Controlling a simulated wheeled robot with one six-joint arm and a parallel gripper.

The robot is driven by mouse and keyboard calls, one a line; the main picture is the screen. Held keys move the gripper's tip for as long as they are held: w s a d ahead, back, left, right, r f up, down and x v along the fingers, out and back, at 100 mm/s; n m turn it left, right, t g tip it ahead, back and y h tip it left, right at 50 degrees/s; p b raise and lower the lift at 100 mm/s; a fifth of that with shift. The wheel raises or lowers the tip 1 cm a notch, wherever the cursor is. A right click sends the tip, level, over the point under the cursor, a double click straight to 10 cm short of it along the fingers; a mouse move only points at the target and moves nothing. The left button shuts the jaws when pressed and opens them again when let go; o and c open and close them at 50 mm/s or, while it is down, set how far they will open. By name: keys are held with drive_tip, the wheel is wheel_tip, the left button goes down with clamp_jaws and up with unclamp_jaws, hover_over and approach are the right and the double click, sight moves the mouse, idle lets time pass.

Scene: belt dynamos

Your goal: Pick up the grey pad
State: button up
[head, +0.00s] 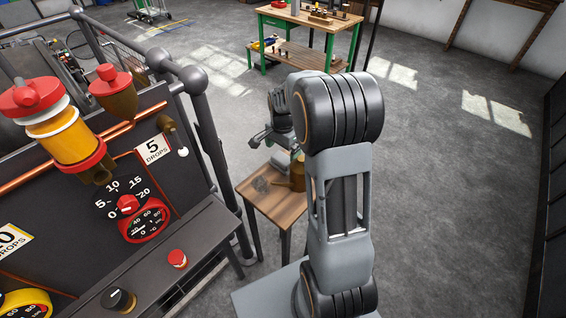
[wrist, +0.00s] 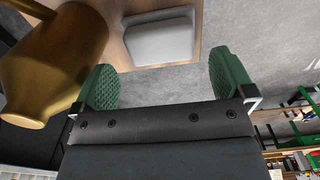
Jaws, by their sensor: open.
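The grey pad (wrist: 160,40) is a light grey block with rounded edges, lying flat on the wooden table top in the wrist view. In the head view the pad (head: 281,161) shows small on the little wooden table (head: 285,205), partly hidden by my arm. My gripper (wrist: 165,78) is open and empty, its two green ribbed fingers apart. The pad appears beyond the fingertips, across the gap between them, and not touching them. In the head view my gripper (head: 262,138) is near the far end of the table.
A brass can (wrist: 60,60) stands close to the pad, left of it in the wrist view. The control panel (head: 110,175) stands left; a workbench (head: 305,18) is behind. Floor at right is clear.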

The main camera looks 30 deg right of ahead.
sight(282, 158)
drive_tip(key=shift+f, duration=2.3)
drive_tip(key=shift+c, duration=0.2)
drive_tip(key=c, duration=0.8)
drive_tip(key=shift+r, duration=0.1)
wheel_tip(282, 158, up, 10)
drive_tip(key=shift+f+p, duration=0.1)
drive_tip(key=shift+p, duration=0.35)
